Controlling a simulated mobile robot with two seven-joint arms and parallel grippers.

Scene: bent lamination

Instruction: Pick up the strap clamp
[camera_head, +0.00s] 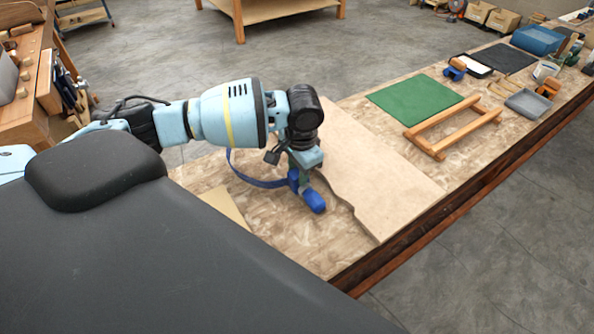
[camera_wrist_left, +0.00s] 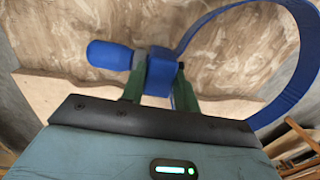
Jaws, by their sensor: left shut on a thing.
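The strap clamp has a blue body and handle (camera_head: 314,201) and a blue strap (camera_head: 262,183) that loops out to the left in the head view. In the left wrist view its blue block (camera_wrist_left: 160,75) sits between the green fingers, with the rounded handle (camera_wrist_left: 108,55) to the left and the strap (camera_wrist_left: 292,98) curving round on the right. My left gripper (camera_head: 297,170) points down over the workbench and is shut on the clamp's block. I cannot tell whether the clamp touches the bench. My right gripper is not in view.
The workbench (camera_head: 300,245) has a wavy-edged tan board (camera_head: 390,190) right beside the clamp. Farther along lie a green mat (camera_head: 415,101), a wooden frame (camera_head: 452,128), a grey tray (camera_head: 528,104) and a blue bin (camera_head: 538,40). A wooden bench (camera_head: 22,100) stands at the left.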

